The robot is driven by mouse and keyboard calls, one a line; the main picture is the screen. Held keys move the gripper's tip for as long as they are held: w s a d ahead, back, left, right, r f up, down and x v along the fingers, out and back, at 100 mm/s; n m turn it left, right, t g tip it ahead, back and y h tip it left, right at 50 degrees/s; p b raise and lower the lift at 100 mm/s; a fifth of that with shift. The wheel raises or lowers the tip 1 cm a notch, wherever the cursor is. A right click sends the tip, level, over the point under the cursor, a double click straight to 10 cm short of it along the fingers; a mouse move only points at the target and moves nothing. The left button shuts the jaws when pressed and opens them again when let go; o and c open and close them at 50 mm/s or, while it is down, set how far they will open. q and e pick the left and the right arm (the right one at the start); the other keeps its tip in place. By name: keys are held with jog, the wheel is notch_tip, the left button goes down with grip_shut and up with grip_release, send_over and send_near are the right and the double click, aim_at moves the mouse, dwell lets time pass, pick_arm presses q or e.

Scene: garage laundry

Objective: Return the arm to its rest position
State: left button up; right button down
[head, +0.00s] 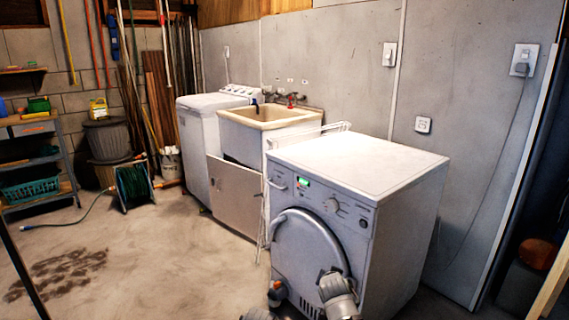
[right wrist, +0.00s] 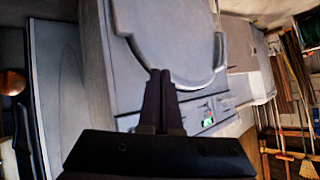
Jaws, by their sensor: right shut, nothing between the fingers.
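My right gripper (right wrist: 161,74) is shut and empty in the right wrist view, its two dark fingers pressed together. The fingertips overlap the lower edge of the washer's round door (right wrist: 175,40) in that view; I cannot tell whether they touch it. In the head view, grey links of my own arm show low in front of the white front-loading machine (head: 365,165), but the fingers cannot be made out there. The machine's round door (head: 305,245) is partly hidden by the arm; I cannot tell if it is fully closed. My left gripper is out of view.
A utility sink (head: 270,115) and a top-loading washer (head: 205,103) stand behind the machine. A hose reel (head: 133,185) and a shelf unit (head: 40,160) are at left. The concrete floor left of the machine is open, with a dark stain (head: 60,272).

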jog(key=s+a+f+n+g, duration=0.3)
jog(key=s+g, duration=0.1)
jog(key=s, duration=0.5)
jog(key=s+a+f+n+g, duration=0.3)
jog(key=s+a, duration=0.1)
jog(key=s, duration=0.5)
jog(key=s+a+f+n+g, duration=0.3)
jog(key=s+g, duration=0.1)
jog(key=s, duration=0.5)
notch_tip(320, 180, up, 32)
jog(key=p, duration=3.2)
jog(key=shift+w+y, duration=0.15)
jog(key=shift+y, duration=0.15)
jog(key=shift+f, duration=0.1)
